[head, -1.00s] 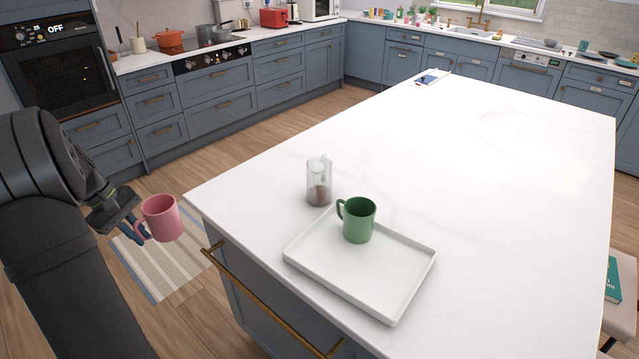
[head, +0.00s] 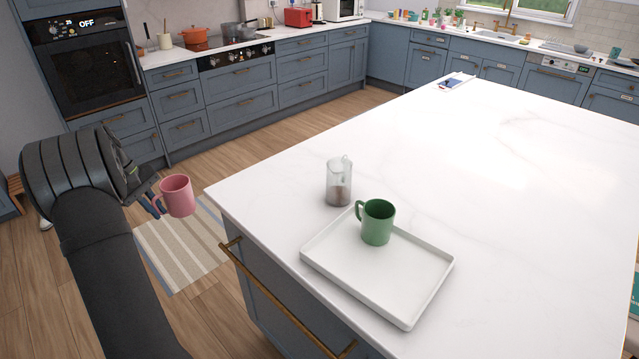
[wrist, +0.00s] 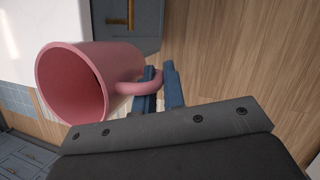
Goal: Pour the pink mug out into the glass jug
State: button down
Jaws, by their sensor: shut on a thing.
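My gripper (head: 155,204) is shut on the handle of the pink mug (head: 179,196). It holds the mug in the air, roughly upright, over the floor to the left of the island. In the wrist view the pink mug (wrist: 82,82) shows its open mouth, and the blue fingers of my gripper (wrist: 160,88) close on its handle. I see no contents in the part of the mug's inside that shows. The glass jug (head: 339,183) stands upright on the island, apart from the mug and to its right. It has something brownish in its lower part.
A white tray (head: 325,262) lies on the island in front of the jug, with a green mug (head: 377,223) on it. A brass rail (head: 275,295) runs along the island's side. The worktop (head: 500,170) right of the jug is clear.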

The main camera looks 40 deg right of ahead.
aim_at(186, 190)
jog(key=d, duration=0.9)
jog(key=shift+d+r, duration=0.2)
jog(key=shift+r, duration=0.15)
jog(key=s+d+r, duration=0.1)
jog(key=s+d, duration=0.2)
jog(key=d, duration=0.6)
jog(key=s+d+m, duration=0.1)
jog(key=s+d, duration=0.3)
jog(key=d, duration=0.6)
jog(key=s+d+r, duration=0.1)
jog(key=s+d, duration=0.3)
jog(key=d, duration=0.5)
jog(key=shift+d+r, duration=0.2)
jog(key=shift+r, duration=0.1)
jog(key=shift+s, duration=0.1)
jog(key=s+r+m+t, duration=0.1)
jog(key=s+r+t, duration=0.4)
jog(key=t, duration=0.4)
jog(key=shift+r+m+t, duration=0.3)
jog(key=shift+t, duration=0.1)
jog(key=shift+f, duration=0.1)
